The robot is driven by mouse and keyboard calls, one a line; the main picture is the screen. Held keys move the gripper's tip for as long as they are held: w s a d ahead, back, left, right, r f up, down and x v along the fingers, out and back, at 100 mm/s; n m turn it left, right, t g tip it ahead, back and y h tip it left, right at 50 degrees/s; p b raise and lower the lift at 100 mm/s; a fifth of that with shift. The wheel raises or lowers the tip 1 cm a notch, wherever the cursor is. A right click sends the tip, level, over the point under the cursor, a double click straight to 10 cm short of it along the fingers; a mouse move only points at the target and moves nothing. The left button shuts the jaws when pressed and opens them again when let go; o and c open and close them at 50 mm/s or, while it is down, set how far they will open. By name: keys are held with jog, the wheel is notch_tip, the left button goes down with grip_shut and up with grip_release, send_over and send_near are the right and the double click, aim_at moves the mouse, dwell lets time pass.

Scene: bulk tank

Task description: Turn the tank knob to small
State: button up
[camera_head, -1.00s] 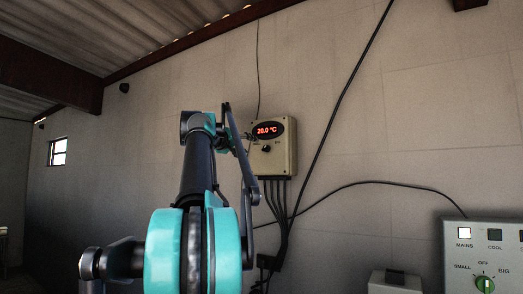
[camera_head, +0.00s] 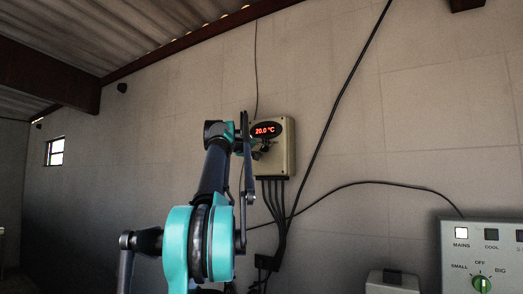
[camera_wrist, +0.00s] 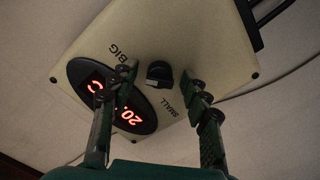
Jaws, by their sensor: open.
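A beige control box (camera_head: 283,168) with a red 20.0 °C display (camera_head: 265,130) hangs on the wall. The wrist view shows its face (camera_wrist: 205,50) close up, turned, with a black knob (camera_wrist: 159,74) between the words BIG (camera_wrist: 124,49) and SMALL (camera_wrist: 169,104). Which word the knob points at is hard to tell. My gripper (camera_wrist: 161,78) is open, one finger on each side of the knob, seemingly apart from it. The left finger covers part of the display. In the head view my gripper (camera_head: 260,152) is in front of the box and mostly hides the knob.
A grey panel (camera_head: 510,250) at lower right has lit MAINS and unlit COOL squares and a green knob (camera_head: 481,284) marked SMALL, OFF, BIG. A small grey box (camera_head: 393,284) stands left of it. Black cables (camera_head: 280,215) hang below the beige box and cross the wall.

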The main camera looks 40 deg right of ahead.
grip_shut()
jog(key=shift+n, duration=0.5)
jog(key=n, duration=0.3)
jog(key=shift+n, duration=0.4)
jog(key=n, duration=0.5)
jog(key=shift+n, duration=0.3)
jog(key=n, duration=0.5)
jog(key=shift+n, duration=2.3)
